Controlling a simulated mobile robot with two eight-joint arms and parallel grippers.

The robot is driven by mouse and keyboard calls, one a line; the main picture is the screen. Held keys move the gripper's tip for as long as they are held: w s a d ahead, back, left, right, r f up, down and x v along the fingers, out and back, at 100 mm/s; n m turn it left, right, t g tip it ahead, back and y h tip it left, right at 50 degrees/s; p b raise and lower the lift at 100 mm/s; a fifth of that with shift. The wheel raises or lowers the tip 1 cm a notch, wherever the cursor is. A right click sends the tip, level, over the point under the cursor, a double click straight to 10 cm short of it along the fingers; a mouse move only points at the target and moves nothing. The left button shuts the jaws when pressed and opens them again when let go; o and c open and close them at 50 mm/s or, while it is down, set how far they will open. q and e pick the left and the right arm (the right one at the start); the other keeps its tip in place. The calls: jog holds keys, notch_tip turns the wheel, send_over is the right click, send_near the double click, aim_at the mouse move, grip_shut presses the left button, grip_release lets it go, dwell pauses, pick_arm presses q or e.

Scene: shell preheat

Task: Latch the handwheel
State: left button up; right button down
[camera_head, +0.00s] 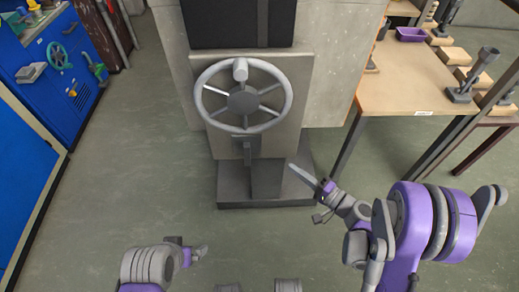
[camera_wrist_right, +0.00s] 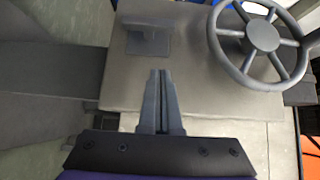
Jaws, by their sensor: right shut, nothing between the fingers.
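The grey handwheel (camera_head: 243,103) has several spokes, a dark hub and a knob at the top of its rim. It is mounted upright on the front plate of a grey stand. Its hub also shows at the upper right of the right wrist view (camera_wrist_right: 262,34). A small dark latch bracket (camera_head: 246,146) sits on the plate below the wheel; it also shows in the right wrist view (camera_wrist_right: 148,40). My right gripper (camera_head: 294,169) is shut and empty, below and right of the wheel, apart from it. In the wrist view its fingertips (camera_wrist_right: 158,74) point towards the bracket. My left gripper (camera_head: 203,251) is low in the head view, away from the wheel.
The stand's dark base (camera_head: 235,194) rests on the green floor. A wooden table (camera_head: 405,85) with tools stands at the right, and a purple tray (camera_head: 411,34) lies at its back. A blue cabinet (camera_head: 35,65) stands at the left. The floor between cabinet and stand is clear.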

aim_at(247, 151)
dwell(0.3)
jog(key=s+a+b+x, duration=0.1)
jog(key=s+a+x, duration=0.1)
jog(key=x, duration=1)
jog(key=shift+w+a, duration=0.25)
jog(key=shift+w, duration=0.05)
jog(key=shift+r, duration=0.2)
jog(key=shift+a+r, duration=0.1)
